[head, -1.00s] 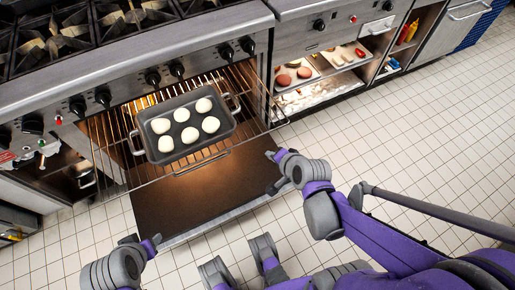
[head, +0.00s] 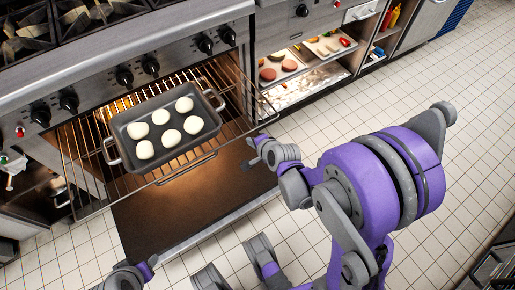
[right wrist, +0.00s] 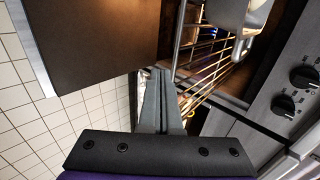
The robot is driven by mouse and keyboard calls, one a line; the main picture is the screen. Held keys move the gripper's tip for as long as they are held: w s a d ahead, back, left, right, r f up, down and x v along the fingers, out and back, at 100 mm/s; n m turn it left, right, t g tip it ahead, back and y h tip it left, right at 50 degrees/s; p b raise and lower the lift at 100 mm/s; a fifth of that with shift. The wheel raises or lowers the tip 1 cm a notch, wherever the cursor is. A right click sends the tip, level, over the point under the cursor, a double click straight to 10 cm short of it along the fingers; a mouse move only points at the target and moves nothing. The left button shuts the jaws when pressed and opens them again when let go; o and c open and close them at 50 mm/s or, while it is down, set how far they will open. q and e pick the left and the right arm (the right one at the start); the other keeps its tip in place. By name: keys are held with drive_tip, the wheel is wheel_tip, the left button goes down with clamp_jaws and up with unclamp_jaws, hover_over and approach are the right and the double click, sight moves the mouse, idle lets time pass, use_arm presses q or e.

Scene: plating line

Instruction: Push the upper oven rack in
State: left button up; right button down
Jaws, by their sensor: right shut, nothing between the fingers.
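The upper oven rack (head: 240,112) is a wire grid pulled out of the lit oven over the open dark door (head: 165,215). A grey roasting pan (head: 168,116) with several pale dough balls sits on it. My right gripper (head: 254,143) is near the rack's front right corner, with its fingers shut and empty. In the right wrist view, the shut fingertips (right wrist: 158,74) are beside the rack's front bar and wires (right wrist: 205,72); I cannot tell whether they touch. My left gripper (head: 138,265) is low at the bottom left, partly cut off, and its fingers are unclear.
The oven front with black knobs (head: 124,76) rises behind the rack, with burners (head: 95,18) above. Shelves with food trays (head: 283,66) stand to the right. The tiled floor (head: 345,115) at right is clear. The open door lies below the rack.

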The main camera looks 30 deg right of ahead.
drive_tip(key=shift+w, duration=0.85)
drive_tip(key=shift+w+r, duration=0.1)
